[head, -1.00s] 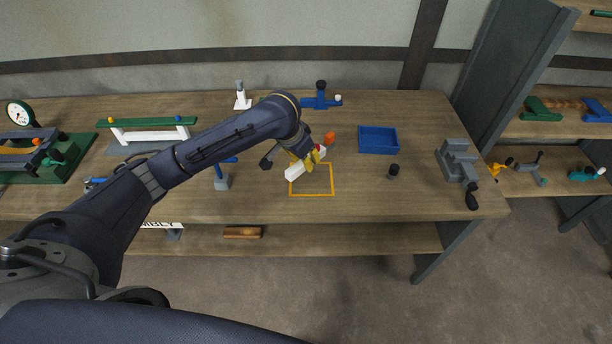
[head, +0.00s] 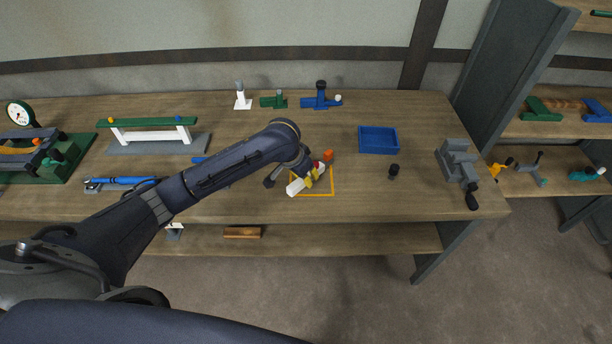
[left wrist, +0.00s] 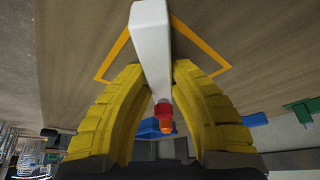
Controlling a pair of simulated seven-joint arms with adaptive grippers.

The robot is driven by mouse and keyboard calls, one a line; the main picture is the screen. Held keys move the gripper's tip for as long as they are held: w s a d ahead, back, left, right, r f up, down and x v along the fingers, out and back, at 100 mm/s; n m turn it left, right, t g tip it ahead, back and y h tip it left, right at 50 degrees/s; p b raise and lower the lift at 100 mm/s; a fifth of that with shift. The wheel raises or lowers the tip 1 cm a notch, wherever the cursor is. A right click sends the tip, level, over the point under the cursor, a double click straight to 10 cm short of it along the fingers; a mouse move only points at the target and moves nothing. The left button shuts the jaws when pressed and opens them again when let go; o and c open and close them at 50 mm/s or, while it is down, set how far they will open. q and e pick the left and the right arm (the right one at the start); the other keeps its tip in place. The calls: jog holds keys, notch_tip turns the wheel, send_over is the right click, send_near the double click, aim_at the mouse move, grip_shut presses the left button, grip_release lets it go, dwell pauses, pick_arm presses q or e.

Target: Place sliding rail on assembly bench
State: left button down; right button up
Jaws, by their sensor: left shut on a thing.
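The sliding rail is a white bar (head: 296,186) with a red and orange end (head: 328,155). It lies slanted over the orange outlined square (head: 333,182) on the assembly bench (head: 270,204). My left gripper (head: 314,176) is shut on the rail with its yellow fingers. In the left wrist view the white bar (left wrist: 150,40) runs between the two fingers (left wrist: 160,75), with the outline (left wrist: 205,48) behind it. I cannot tell whether the rail touches the bench. My right gripper is in neither view.
A grey vise (head: 458,160) is at the right end. Blue and green fixtures (head: 320,97) stand at the back. The front edge is close to the outline.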

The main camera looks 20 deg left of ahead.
pick_arm(q)
jog(key=c, duration=1.3)
grip_release()
jog(key=shift+f, duration=0.15)
jog(key=v, duration=1.2)
